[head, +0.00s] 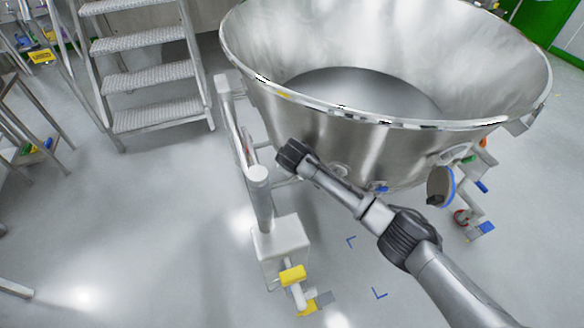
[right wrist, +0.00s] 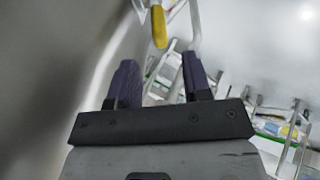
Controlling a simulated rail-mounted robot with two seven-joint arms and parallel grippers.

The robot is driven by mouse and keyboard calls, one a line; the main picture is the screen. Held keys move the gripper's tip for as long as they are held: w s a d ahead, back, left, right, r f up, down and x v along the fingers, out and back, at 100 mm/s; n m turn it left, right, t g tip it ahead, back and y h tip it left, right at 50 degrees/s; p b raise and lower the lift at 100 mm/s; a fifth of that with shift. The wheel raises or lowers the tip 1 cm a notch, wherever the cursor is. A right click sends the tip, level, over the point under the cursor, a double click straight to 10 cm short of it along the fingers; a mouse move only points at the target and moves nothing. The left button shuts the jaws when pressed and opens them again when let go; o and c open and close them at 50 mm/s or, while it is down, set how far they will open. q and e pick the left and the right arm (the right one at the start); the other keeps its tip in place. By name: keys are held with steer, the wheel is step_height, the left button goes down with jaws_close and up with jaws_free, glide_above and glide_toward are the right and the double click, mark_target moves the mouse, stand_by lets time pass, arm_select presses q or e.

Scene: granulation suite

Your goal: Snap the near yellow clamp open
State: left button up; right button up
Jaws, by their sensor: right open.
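My right gripper (head: 291,154) reaches in from the lower right beside the big steel bowl (head: 365,145). In the right wrist view its two dark fingers (right wrist: 159,76) stand apart with nothing between them. A yellow elongated piece (right wrist: 158,27) hangs beyond the fingertips, near their midline, next to pale metal bars. I cannot tell for sure whether it is the near clamp, and no contact shows. In the head view a yellow block (head: 292,274) sits low at the foot of the bowl's stand, well below the gripper. My left gripper is out of view.
The bowl's upright post (head: 261,198) stands just left of and below the gripper. Metal steps (head: 150,83) are at upper left, with a yellow piece (head: 41,57) farther left. A round blue-edged fitting (head: 441,187) is right. Open floor lies at lower left.

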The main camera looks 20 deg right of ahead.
steer(key=b+x, duration=0.4)
steer(key=x, duration=0.3)
steer(key=shift+s+f, duration=0.1)
steer(key=shift+s, duration=0.05)
steer(key=shift+b+x, duration=0.65)
steer(key=shift+x, duration=0.15)
steer(key=c, duration=0.6)
jaws_close()
